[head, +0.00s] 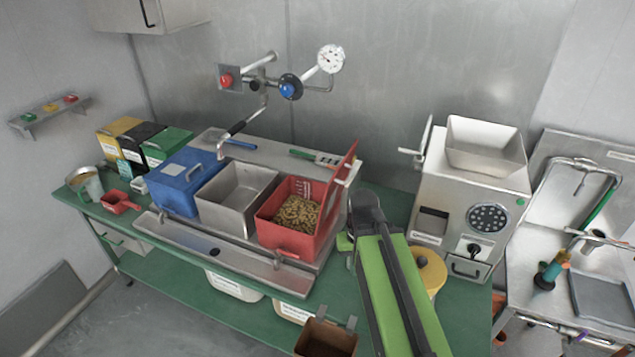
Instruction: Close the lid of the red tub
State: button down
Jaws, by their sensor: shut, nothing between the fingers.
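The red tub (285,240) stands at the right end of a row of bins on the bench and holds brown beans or pellets. Its red lid (338,190) is open and stands steeply up along the tub's right side. My gripper (363,203), at the dark far end of my green arm, is just right of the lid. It is shut and empty. A gap seems to show between it and the lid, but I cannot tell the exact distance. The fingertips are hard to make out.
Left of the tub are an open steel bin (238,198) and a closed blue bin (180,187). A wall tap with gauge (331,58) hangs above. A grinder (470,190) stands right of my arm, and a yellow-lidded container (428,268) sits close beside it.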

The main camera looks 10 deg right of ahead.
aim_at(336, 185)
jog(key=u, duration=2.05)
jog(key=k, duration=1.3)
jog(key=z, duration=0.4)
jog(key=i, duration=1)
jog(key=z, duration=0.05)
